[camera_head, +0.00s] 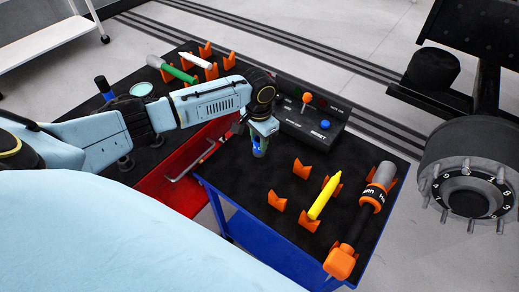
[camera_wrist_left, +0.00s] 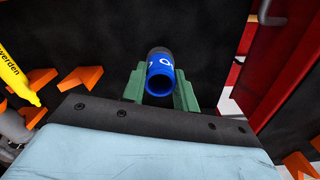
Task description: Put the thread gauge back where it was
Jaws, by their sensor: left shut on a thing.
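The thread gauge (camera_wrist_left: 160,75) is a short cylinder with a blue end, white lettering and a dark far part. My left gripper (camera_head: 260,148) is shut on it, with the green fingers on either side in the left wrist view. In the head view only a bit of blue shows between the fingers, over the left part of the black-topped right cart. Two empty orange V-shaped holders (camera_head: 302,168) and (camera_head: 277,201) stand on that cart, right of the gripper. My right gripper is not in view.
A yellow marker (camera_head: 324,197) rests in orange holders beside a long black-and-orange tool (camera_head: 360,220). A control box (camera_head: 312,117) with a joystick stands behind my gripper. The left cart holds a green marker (camera_head: 172,68) and a white marker (camera_head: 195,60). A wheel hub (camera_head: 468,195) is at right.

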